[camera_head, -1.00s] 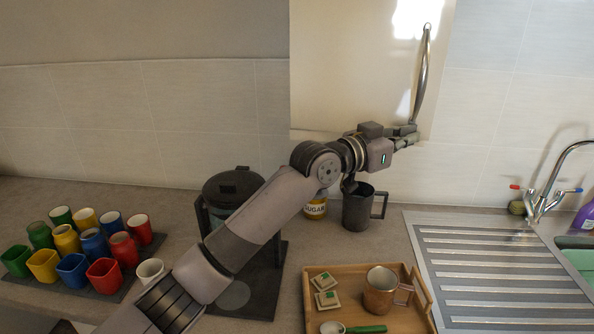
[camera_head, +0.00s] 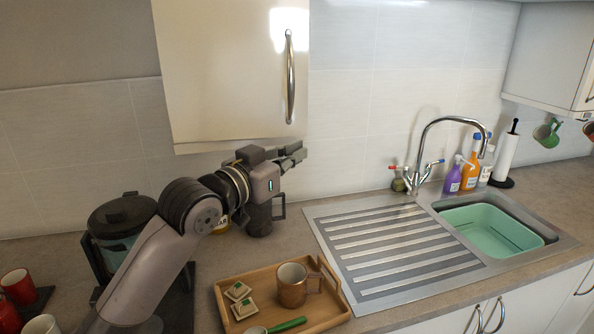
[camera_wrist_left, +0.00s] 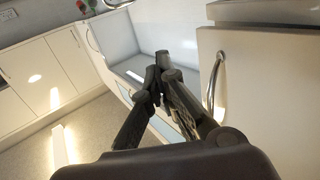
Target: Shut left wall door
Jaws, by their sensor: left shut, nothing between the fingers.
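The left wall door (camera_head: 225,75) is a glossy cream panel at the upper left of the head view. Its upright metal bar handle (camera_head: 290,78) is near its right edge. How far the door stands open cannot be told. My left gripper (camera_head: 296,153) is shut and empty, just below the door's lower right corner in the head view. In the left wrist view the door (camera_wrist_left: 265,95) and handle (camera_wrist_left: 215,85) are right of the shut fingers (camera_wrist_left: 160,70). The fingers appear apart from the handle. My right gripper is not in view.
Below are a wooden tray (camera_head: 225,313) with a copper mug (camera_head: 291,286), a dark jug (camera_head: 259,220) and a black coffee maker (camera_head: 122,215). The sink drainer (camera_head: 390,240) and tap (camera_head: 425,150) are right. Another wall cabinet (camera_head: 550,55) hangs far right. The tiled wall between the cabinets is clear.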

